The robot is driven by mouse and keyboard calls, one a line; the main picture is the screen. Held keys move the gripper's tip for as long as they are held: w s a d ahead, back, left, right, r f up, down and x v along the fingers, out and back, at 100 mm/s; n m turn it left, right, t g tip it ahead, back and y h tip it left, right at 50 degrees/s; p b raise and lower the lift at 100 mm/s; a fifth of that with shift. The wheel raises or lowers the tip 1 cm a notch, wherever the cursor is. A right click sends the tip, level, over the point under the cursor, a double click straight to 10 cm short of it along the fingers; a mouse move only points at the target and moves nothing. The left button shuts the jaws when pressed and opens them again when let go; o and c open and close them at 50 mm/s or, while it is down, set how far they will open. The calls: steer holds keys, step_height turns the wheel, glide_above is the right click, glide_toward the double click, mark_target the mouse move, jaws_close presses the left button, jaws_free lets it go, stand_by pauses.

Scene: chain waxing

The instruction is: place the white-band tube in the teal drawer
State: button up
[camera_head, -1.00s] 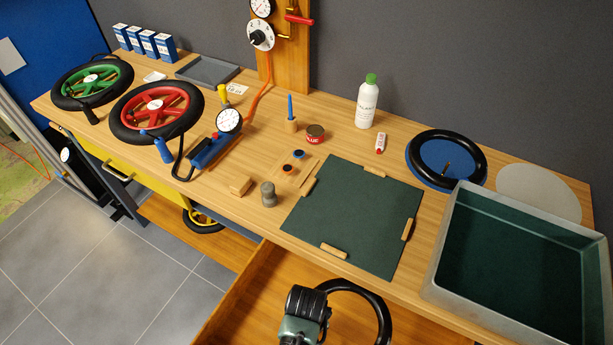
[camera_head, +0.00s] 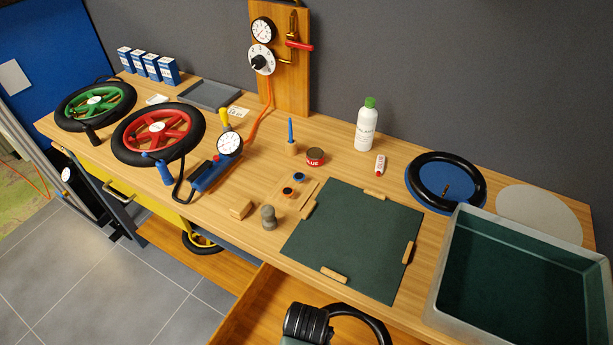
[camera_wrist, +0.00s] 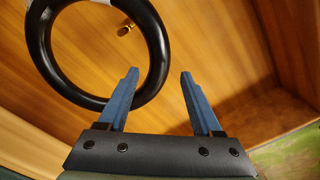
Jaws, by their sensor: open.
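The white-band tube is a black ring (camera_wrist: 158,45) with a brass valve and a bit of white band at the top edge of the wrist view. It lies in the open wooden drawer (camera_wrist: 215,45); the tube also shows in the head view (camera_head: 372,322), partly cut off below. The drawer's front is out of view, so no teal shows on it. My gripper (camera_wrist: 160,74) is open with nothing between its fingers. Its left finger overlaps the tube's lower right edge in the wrist view; I cannot tell whether they touch.
Above the drawer, the bench holds a dark green mat (camera_head: 350,240) with wooden blocks and a grey-rimmed bin (camera_head: 440,270). Another black tube (camera_head: 478,180) lies on a blue disc. The drawer floor right of the tube is clear.

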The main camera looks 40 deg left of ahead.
step_height(320, 180, up, 8)
steer(key=shift+r, duration=0.15)
steer(key=w+r+m+t+y, duration=0.35)
steer(key=w+r+t, duration=0.55)
steer(key=w+r, duration=1.1)
steer(key=w+d+r+m+t, duration=0.2)
steer(key=r+t, duration=0.1)
steer(key=r, duration=0.5)
steer(key=w+d+r+m+t, duration=0.1)
steer(key=w+d+r+t, duration=0.15)
steer(key=r, duration=0.55)
steer(key=s+d+r+m+t+h, duration=0.1)
steer(key=d+r+t, duration=0.15)
steer(key=r, duration=0.55)
steer(key=s+d+r+m+t, duration=0.1)
steer(key=d+r+t, duration=0.15)
steer(key=r, duration=0.55)
steer(key=s+d+r+m+t+h, duration=0.1)
steer(key=s+r+t, duration=0.3)
steer(key=r, duration=0.4)
steer(key=s+d+r+m+t+h, duration=0.1)
steer(key=s+d+r+m+t, duration=0.1)
steer(key=s+d+r+t, duration=0.2)
steer(key=s+r, duration=0.3)
steer(key=r, duration=0.2)
steer(key=shift+d+m, duration=0.35)
steer(key=shift+f+h, duration=0.1)
steer(key=shift+h, duration=0.15)
